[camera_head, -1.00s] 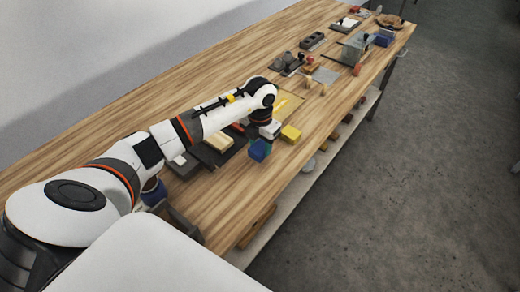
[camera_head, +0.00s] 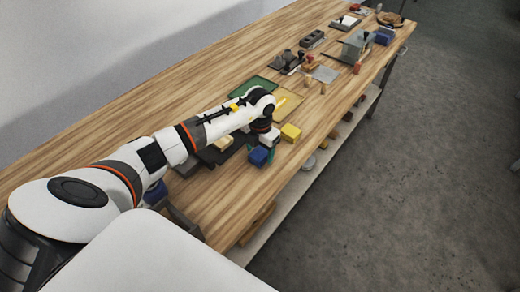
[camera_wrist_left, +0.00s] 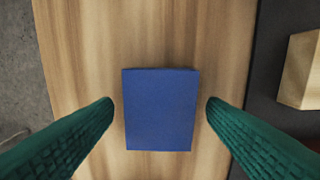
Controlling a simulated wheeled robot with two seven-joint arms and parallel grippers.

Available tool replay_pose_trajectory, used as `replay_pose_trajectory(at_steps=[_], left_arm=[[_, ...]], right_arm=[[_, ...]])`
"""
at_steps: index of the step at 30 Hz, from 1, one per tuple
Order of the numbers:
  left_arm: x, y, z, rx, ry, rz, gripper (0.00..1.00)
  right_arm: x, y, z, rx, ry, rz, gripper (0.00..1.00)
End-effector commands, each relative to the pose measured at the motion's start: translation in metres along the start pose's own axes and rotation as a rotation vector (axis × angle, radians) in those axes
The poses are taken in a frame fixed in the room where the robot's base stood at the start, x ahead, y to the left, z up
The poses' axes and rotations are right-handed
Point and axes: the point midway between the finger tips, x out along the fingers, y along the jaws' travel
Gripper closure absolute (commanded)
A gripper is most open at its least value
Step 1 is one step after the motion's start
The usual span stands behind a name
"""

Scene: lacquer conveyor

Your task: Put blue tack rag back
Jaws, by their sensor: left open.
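The blue tack rag (camera_head: 258,156) looks like a small blue block near the front edge of the wooden table. In the left wrist view the rag (camera_wrist_left: 160,108) lies flat and square between my fingers, on bare wood. My left gripper (camera_head: 263,146) is over it, pointing down. In the left wrist view the green fingers of my left gripper (camera_wrist_left: 160,105) stand wide apart, one on each side of the rag, with a gap at both sides. My right gripper is not in view.
A yellow block (camera_head: 291,132) stands close by on the right. A dark tray (camera_head: 215,152) with a pale wooden block (camera_wrist_left: 301,70) lies beside the rag. A green mat (camera_head: 254,86) is behind my forearm. Metal tools (camera_head: 354,47) stand farther along the table.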

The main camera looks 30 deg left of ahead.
Motion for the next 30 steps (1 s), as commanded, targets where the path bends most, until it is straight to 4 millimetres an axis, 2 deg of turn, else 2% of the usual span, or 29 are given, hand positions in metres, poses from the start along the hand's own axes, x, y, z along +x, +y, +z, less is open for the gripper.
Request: replay_pose_trajectory(at_steps=[5,19,24,30], left_arm=[[-0.012,-0.001,-0.001,0.000,0.004,0.000,0.34],[-0.104,0.000,-0.001,0.000,0.003,-0.001,0.34],[-0.120,0.000,0.000,0.001,0.001,0.000,0.34],[-0.123,0.000,0.000,0.000,0.000,0.000,0.34]], right_arm=[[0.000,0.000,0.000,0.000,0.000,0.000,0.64],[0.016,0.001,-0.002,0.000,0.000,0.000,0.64],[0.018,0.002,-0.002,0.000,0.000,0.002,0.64],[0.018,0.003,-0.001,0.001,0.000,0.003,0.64]])
